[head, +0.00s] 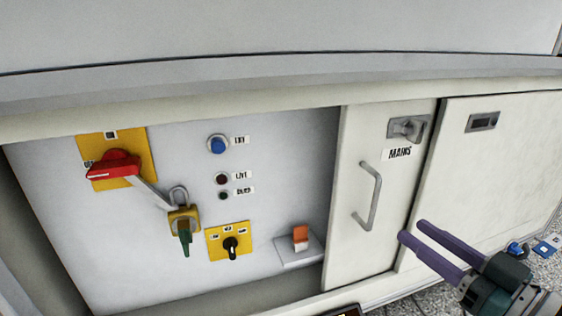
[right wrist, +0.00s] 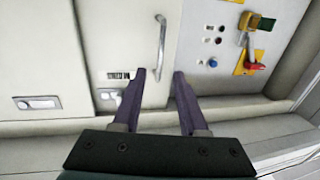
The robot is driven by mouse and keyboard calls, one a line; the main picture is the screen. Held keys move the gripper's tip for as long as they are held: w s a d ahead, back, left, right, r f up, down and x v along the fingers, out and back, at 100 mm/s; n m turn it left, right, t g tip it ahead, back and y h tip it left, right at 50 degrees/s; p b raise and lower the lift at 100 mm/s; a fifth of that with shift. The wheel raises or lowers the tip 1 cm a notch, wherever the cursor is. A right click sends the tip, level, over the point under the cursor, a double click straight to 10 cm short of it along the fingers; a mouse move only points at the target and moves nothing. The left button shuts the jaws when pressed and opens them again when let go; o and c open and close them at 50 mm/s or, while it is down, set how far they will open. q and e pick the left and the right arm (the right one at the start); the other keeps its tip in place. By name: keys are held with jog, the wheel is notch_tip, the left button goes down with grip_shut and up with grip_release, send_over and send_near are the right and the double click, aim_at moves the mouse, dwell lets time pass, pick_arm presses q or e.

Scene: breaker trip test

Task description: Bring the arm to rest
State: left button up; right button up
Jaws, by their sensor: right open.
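My right gripper (head: 412,231) is at the lower right of the head view, in front of the cabinet. Its two purple fingers are apart with nothing between them. In the right wrist view the open fingers (right wrist: 165,75) point toward the cabinet door (right wrist: 115,45) with its bar handle (right wrist: 160,47). The fingers look clear of the handle. In the head view the MAINS door (head: 347,220) has a vertical bar handle (head: 369,196) and a latch (head: 408,128). My left gripper is not in view.
The recessed panel holds a red rotary handle (head: 115,164), a padlock (head: 183,219) with a green key, a blue button (head: 217,144), indicators, and a black selector (head: 231,246) on a yellow plate. An orange-and-white block (head: 300,238) sits on a small ledge. Blue items (head: 545,247) lie at far right.

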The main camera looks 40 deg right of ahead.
jog(key=w+a+f+n+g+y, duration=0.1)
jog(key=a+f+g+y, duration=0.2)
jog(key=a, duration=0.5)
jog(key=a+f+n+g, duration=0.15)
jog(key=a+g, duration=0.25)
jog(key=a, duration=0.4)
jog(key=s+a+r+g+h, duration=0.1)
jog(key=s+a+r+g, duration=0.15)
jog(key=s+g, duration=0.2)
jog(key=s+a+r+g, duration=0.1)
jog(key=s+r+g, duration=0.2)
jog(key=s, duration=0.2)
notch_tip(320, 180, up, 89)
jog(key=p, duration=9)
jog(key=shift+s+d+r, duration=0.15)
jog(key=shift+s+d, duration=0.05)
jog(key=shift+d, duration=0.1)
